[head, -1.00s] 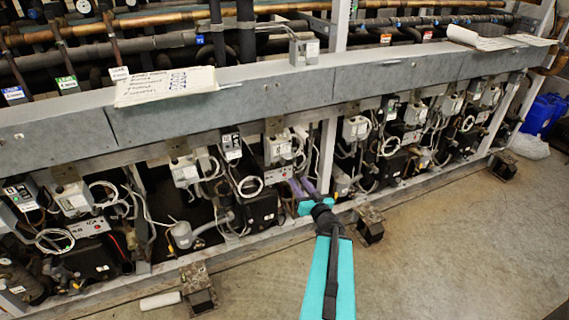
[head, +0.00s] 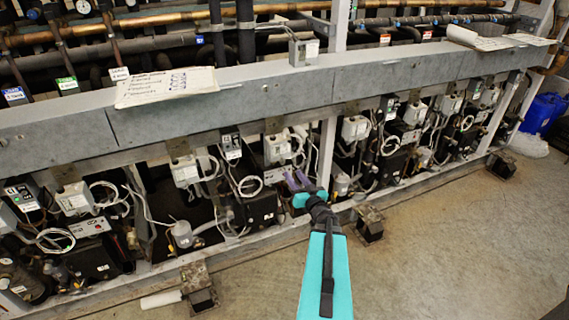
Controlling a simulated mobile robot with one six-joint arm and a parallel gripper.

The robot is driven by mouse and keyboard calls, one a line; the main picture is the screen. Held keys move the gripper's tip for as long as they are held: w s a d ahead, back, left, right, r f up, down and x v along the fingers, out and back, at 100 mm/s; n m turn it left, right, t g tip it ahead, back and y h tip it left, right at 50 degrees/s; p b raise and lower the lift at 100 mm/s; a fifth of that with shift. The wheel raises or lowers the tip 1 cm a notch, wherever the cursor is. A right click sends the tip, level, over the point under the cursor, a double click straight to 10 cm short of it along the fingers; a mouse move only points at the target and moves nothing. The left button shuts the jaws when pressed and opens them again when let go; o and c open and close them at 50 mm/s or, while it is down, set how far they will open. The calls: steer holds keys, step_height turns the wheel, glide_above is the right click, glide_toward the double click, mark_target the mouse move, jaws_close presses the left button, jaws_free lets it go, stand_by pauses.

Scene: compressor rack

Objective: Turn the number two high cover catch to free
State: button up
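My gripper (head: 297,179) is at the end of my teal arm, in front of the compressor rack (head: 225,103). Its two purple fingers are apart, with nothing visible between them. They point up and left, just right of a black compressor block (head: 262,207) and below a pale grey box (head: 277,148). I cannot tell whether they touch anything. More pale grey boxes show to the left (head: 184,171) and right (head: 355,128). No number two marking is readable, and I cannot pick out the catch or its position.
A grey upright post (head: 327,152) stands close right of the fingers. Loose cables hang around the boxes. Papers (head: 165,87) lie on the beam.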

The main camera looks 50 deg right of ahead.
mark_target(282, 160)
steer(key=shift+p+x, duration=0.95)
steer(key=shift+x, duration=3.95)
steer(key=shift+c, duration=0.4)
jaws_close()
